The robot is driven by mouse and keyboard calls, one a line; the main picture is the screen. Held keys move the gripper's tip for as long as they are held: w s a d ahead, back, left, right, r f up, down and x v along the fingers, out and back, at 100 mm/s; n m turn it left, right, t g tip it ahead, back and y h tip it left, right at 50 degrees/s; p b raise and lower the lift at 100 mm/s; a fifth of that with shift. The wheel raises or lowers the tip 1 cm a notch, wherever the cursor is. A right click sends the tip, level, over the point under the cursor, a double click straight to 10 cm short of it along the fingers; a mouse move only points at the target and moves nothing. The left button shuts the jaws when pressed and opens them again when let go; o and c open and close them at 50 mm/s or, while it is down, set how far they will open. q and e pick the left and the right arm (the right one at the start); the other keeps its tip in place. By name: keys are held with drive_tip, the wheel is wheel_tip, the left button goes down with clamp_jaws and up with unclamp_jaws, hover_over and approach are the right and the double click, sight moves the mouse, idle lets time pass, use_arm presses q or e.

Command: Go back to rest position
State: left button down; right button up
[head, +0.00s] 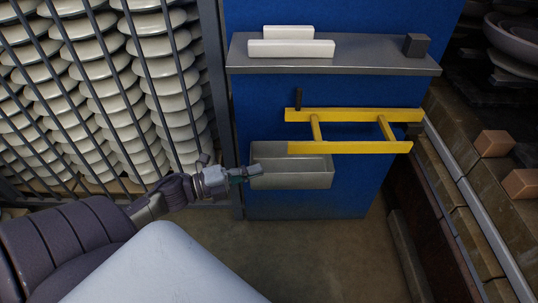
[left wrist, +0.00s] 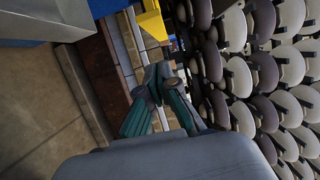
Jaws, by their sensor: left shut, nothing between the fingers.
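My left gripper (head: 250,172) is shut and empty, in front of the left end of a grey metal tray (head: 310,180) on the blue cabinet. I cannot tell whether it touches the tray. In the left wrist view its green-grey fingers (left wrist: 160,80) are closed together, with the insulator stacks beside them. My left arm comes in from the lower left. My right gripper is out of view.
A yellow rack (head: 350,147) sticks out above the tray. A grey shelf (head: 370,64) holds white blocks (head: 291,48) and a dark cube (head: 417,45). Barred insulator stacks (head: 110,85) stand left; brown blocks (head: 493,143) lie right. The floor (head: 310,255) ahead is clear.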

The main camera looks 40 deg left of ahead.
use_arm(q)
drive_tip(key=shift+s+a+f, duration=0.1)
drive_tip(key=shift+s+a, duration=0.3)
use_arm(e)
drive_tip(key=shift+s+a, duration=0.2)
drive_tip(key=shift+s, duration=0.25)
